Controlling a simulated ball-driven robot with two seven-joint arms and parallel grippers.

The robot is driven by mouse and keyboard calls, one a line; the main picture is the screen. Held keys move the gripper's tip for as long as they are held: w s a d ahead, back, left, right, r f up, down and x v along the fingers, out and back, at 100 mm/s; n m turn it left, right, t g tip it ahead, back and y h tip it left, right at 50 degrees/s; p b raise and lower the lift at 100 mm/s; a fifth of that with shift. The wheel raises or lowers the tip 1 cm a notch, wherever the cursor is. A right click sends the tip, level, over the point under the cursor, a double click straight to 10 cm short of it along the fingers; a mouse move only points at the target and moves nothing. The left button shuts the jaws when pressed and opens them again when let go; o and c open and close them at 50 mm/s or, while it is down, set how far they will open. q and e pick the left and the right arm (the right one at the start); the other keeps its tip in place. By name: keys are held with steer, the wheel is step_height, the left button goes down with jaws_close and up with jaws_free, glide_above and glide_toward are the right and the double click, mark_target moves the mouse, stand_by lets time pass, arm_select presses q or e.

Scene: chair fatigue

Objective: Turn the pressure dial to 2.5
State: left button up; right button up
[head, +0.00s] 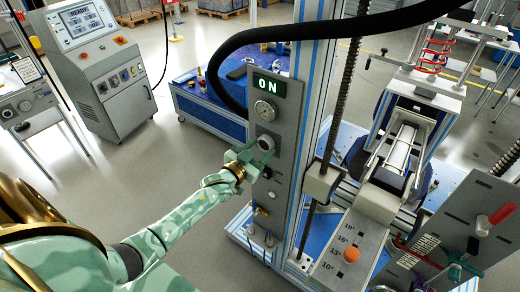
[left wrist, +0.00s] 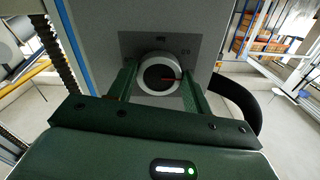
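The pressure dial is a round grey knob (head: 265,143) on the upright grey control panel, below a round gauge (head: 264,110). In the left wrist view the dial (left wrist: 160,74) has a pale rim, a dark face and a red pointer line aimed to the right. My left gripper (head: 260,152) is at the panel with its fingers spread. In the left wrist view its two green fingers (left wrist: 158,82) stand left and right of the dial; whether they touch it I cannot tell. The scale markings and gauge reading are too small to read. My right gripper is not in view.
A lit ON sign (head: 270,86) is above the gauge. A thick black hose (head: 300,28) arches over the panel. A test machine with a chair part stands right, beside a lever panel (head: 470,222). A control cabinet (head: 98,70) stands back left. Floor between is clear.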

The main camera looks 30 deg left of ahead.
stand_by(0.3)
arm_select(q)
steer(key=m, duration=0.5)
steer(key=shift+a+m, duration=0.1)
steer(key=shift+m, duration=0.2)
steer(key=m, duration=0.6)
stand_by(0.4)
steer(key=o, duration=1)
steer(key=shift+r, duration=0.1)
steer(key=shift+s, duration=0.1)
steer(key=s, duration=0.5)
steer(key=s+a, duration=0.1)
steer(key=s, duration=1)
steer(key=shift+a, duration=0.2)
